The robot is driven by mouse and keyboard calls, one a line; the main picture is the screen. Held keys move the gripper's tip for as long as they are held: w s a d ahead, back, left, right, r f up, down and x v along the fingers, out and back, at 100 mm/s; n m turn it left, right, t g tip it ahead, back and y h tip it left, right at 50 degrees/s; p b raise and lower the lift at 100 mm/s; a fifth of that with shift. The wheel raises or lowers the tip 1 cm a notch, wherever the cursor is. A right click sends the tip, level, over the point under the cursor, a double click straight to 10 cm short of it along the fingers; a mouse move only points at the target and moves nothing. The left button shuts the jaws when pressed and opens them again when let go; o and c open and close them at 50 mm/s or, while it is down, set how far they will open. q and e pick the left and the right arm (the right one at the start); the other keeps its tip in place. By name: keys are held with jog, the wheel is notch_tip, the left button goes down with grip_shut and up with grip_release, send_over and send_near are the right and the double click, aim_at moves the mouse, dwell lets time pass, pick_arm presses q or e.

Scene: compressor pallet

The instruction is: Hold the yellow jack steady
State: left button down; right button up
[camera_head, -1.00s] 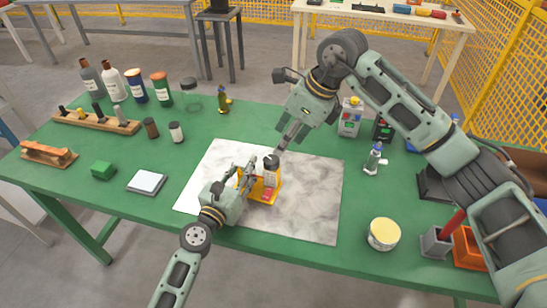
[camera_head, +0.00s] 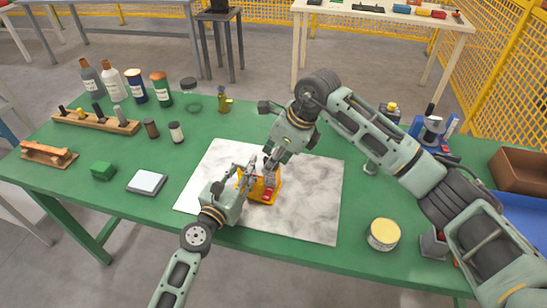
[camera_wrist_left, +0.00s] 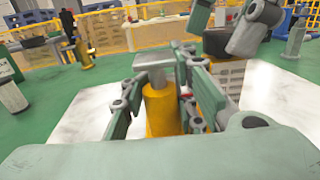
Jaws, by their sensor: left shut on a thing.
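The yellow jack (camera_head: 262,192) stands on the marbled mat (camera_head: 310,195) at the front middle of the green table. My left gripper (camera_head: 250,174) is at its left side. In the left wrist view the jack is a yellow cylinder (camera_wrist_left: 162,112) with a grey flat top, and the left gripper's fingers (camera_wrist_left: 160,95) close around it. My right gripper (camera_head: 271,162) reaches down from above, close to the top of the jack's area. Whether it touches anything or is open cannot be told. Behind the jack in the wrist view is a whitish block (camera_wrist_left: 229,78) with a dark top.
Bottles (camera_head: 112,82) and a wooden rack (camera_head: 97,122) stand at the back left. A green block (camera_head: 103,171) and a white-topped square (camera_head: 146,182) lie at left. A round yellow-rimmed tin (camera_head: 383,234) stands at right. The mat's right part is clear.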

jog(key=shift+a, duration=0.1)
jog(key=c, duration=0.7)
jog(key=shift+s, duration=0.1)
jog(key=shift+c, duration=0.2)
jog(key=shift+m, duration=0.6)
jog(key=m, duration=0.1)
jog(key=m+t+h, duration=0.1)
jog(key=m, duration=0.1)
jog(key=shift+s+a+m+t, duration=0.1)
jog(key=shift+a+m+t, duration=0.2)
jog(key=shift+m, duration=0.1)
jog(key=m+h, duration=0.1)
jog(key=m, duration=0.3)
jog(key=shift+a+t+h, duration=0.15)
jog(key=shift+t+h, duration=0.25)
jog(key=o, duration=1)
jog(key=shift+a, duration=0.1)
jog(key=shift+o, duration=0.2)
